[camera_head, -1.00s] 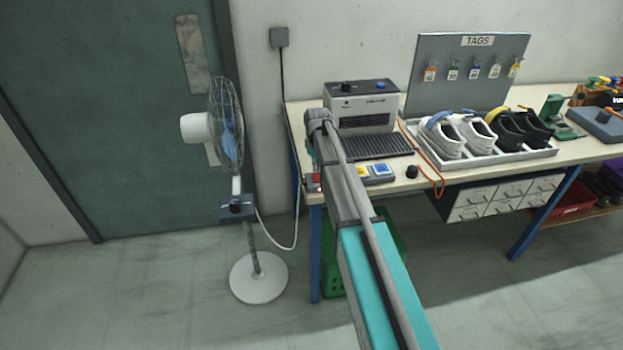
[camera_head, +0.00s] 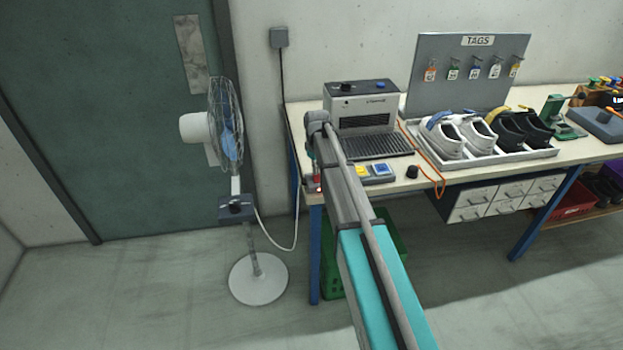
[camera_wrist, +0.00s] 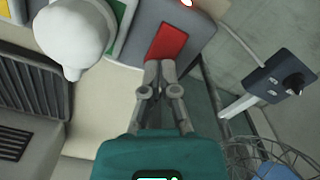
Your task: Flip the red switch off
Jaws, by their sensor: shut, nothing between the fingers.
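The red switch (camera_wrist: 166,43) is a flat red rocker set in a dark grey housing, in the upper middle of the wrist view. A small glowing light (camera_wrist: 187,2) shows on the housing beside it. My gripper (camera_wrist: 160,65) is shut and empty, its fingertips together at the near edge of the red rocker. I cannot tell whether they touch it. In the head view the red switch (camera_head: 313,180) is a small patch at the bench's left front corner, and my arm hides most of the gripper.
Yellow and blue switches (camera_head: 377,169) sit right of the red one. A grey machine (camera_head: 362,107) stands behind them on the bench (camera_head: 408,184). A tray of shoes (camera_head: 487,158) is to the right. A fan (camera_head: 226,130) stands on the floor at the left.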

